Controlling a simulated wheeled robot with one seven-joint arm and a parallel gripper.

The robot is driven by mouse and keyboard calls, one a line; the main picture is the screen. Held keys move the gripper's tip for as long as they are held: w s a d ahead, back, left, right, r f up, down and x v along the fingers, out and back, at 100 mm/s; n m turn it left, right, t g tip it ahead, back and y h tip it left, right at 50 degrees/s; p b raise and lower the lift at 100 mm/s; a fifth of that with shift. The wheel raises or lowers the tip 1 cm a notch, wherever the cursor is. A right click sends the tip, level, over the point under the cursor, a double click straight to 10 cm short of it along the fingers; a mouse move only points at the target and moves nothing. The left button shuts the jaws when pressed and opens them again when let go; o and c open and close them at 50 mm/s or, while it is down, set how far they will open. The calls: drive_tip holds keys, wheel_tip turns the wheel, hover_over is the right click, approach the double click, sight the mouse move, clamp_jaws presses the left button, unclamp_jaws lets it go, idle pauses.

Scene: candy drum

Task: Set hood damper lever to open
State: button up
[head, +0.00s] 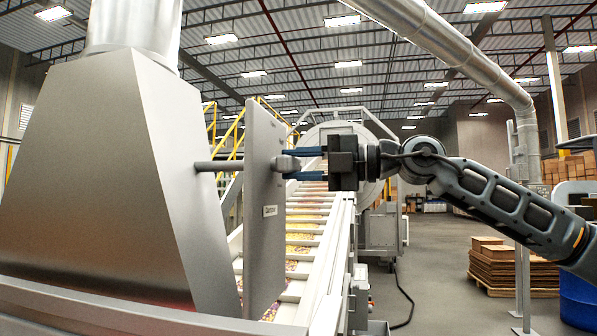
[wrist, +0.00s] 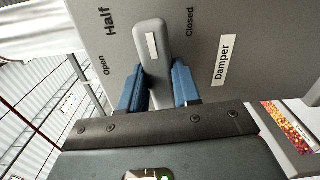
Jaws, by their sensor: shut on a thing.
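The damper lever (wrist: 152,40) is a rounded grey bar with a white stripe on a grey plate (wrist: 240,30). My gripper (wrist: 159,85) is shut on the lever, with one blue finger on each side. In the wrist view the lever's upper part lies between the Half label (wrist: 110,22) and the Closed label (wrist: 190,22). The Open label (wrist: 101,66) is to its left. I cannot tell the exact setting. The head view shows the lever (head: 284,163) side-on between the fingertips of my gripper (head: 296,163), and the plate (head: 262,220) edge-on.
The large metal hood (head: 110,180) stands left of the plate, joined by a shaft (head: 212,166). A conveyor (head: 305,222) with candy runs behind the plate. Stacked cardboard (head: 510,266) and a blue drum (head: 578,300) are at right. The floor between is open.

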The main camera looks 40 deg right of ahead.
drive_tip(key=n+b, duration=0.1)
drive_tip(key=b, duration=0.1)
drive_tip(key=n+b, duration=0.2)
drive_tip(key=shift+f, duration=0.4)
drive_tip(key=n+b, duration=0.4)
drive_tip(key=b, duration=0.1)
drive_tip(key=shift+r+n, duration=0.1)
drive_tip(key=shift+n, duration=0.3)
drive_tip(key=n+b, duration=0.3)
drive_tip(key=n, duration=0.1)
drive_tip(key=shift+n, duration=0.3)
drive_tip(key=shift+r+n+b, duration=0.2)
drive_tip(key=shift+n+b, duration=0.85)
drive_tip(key=shift+n, duration=1.15)
drive_tip(key=o, duration=1.1)
drive_tip(key=shift+c, duration=0.2)
